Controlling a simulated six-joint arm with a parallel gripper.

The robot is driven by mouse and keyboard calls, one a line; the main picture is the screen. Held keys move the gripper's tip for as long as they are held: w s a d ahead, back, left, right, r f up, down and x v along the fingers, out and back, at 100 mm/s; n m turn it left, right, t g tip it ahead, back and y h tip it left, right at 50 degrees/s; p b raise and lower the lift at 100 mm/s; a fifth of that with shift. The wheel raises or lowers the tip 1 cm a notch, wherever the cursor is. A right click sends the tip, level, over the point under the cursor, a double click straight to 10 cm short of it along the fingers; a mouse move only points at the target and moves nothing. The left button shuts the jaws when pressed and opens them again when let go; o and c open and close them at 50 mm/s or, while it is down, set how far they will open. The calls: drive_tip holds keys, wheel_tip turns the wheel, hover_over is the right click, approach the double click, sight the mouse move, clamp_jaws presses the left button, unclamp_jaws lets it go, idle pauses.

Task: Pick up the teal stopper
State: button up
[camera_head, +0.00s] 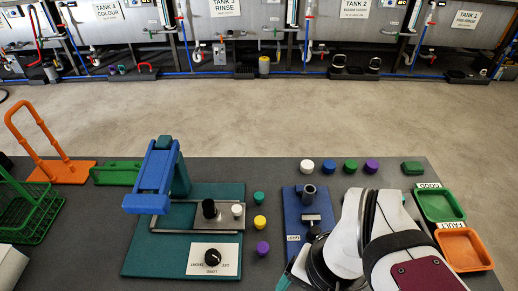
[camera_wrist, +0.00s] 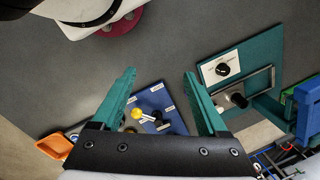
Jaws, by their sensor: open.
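The likely teal stopper (camera_head: 258,198) is a small blue-green cap on the dark table. It stands right of the teal base plate, behind a yellow stopper (camera_head: 260,222) and a purple one (camera_head: 263,248). I cannot make it out in the wrist view. My gripper (camera_wrist: 160,72) is open, with its two teal fingers wide apart and nothing between the tips. In the head view my arm hides most of the gripper at the front right, to the right of the teal stopper and apart from it.
A blue clamp (camera_head: 152,180) rises from the teal plate (camera_head: 150,255) on the left. A blue fixture (camera_head: 290,205) stands right of the stoppers. White, blue, green and purple stoppers line the back. Green (camera_head: 440,190) and orange (camera_head: 465,265) trays are at right.

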drive_tip(key=w+r+m, duration=0.3)
drive_tip(key=w, duration=1)
drive_tip(key=m+h, duration=0.2)
drive_tip(key=m, duration=0.5)
hover_over(260, 195)
wheel_tip(260, 195, down, 11)
wheel_tip(260, 195, down, 14)
drive_tip(key=shift+f, duration=0.25)
clamp_jaws()
